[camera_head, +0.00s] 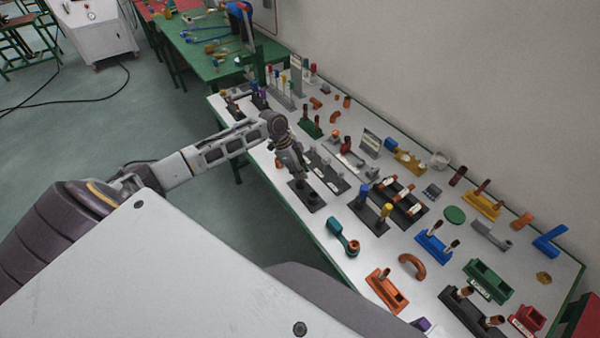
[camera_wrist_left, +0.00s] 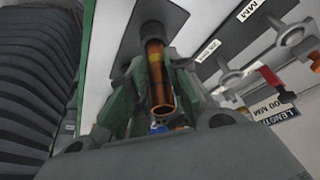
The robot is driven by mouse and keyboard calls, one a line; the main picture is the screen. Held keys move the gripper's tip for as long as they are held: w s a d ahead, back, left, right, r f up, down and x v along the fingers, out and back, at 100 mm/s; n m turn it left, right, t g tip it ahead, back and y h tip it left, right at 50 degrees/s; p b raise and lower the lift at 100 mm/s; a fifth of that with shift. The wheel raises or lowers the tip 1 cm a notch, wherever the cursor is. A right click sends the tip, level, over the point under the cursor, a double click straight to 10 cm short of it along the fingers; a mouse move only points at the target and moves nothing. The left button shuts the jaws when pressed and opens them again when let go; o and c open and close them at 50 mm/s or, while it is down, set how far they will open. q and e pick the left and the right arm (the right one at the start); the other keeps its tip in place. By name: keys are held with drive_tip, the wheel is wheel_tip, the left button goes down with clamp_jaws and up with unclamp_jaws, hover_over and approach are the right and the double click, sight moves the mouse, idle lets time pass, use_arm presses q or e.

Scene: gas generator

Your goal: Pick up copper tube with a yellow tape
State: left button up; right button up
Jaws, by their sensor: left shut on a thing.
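The copper tube with a yellow tape band (camera_wrist_left: 157,80) shows in the left wrist view. Its open end faces the camera, and its far end meets a dark holder plate (camera_wrist_left: 178,14). My left gripper (camera_wrist_left: 153,98) has its green-padded fingers on both sides of the tube and is shut on it. In the head view my left gripper (camera_head: 297,172) points down over a black two-hole block (camera_head: 305,194) near the table's left edge. There the gripper hides the tube. I cannot tell whether the tube is still seated. My right gripper is not in view.
The white table (camera_head: 290,217) is crowded with labelled holders. A black holder with several copper tubes (camera_head: 400,205) and a blue holder (camera_head: 434,247) stand to the right. A teal part (camera_head: 342,236) lies near the front edge. A wall runs along the far side.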

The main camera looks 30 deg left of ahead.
use_arm(q)
wheel_tip(320, 180, up, 9)
drive_tip(key=shift+r+b, duration=0.2)
drive_tip(key=shift+b, duration=0.4)
idle(0.4)
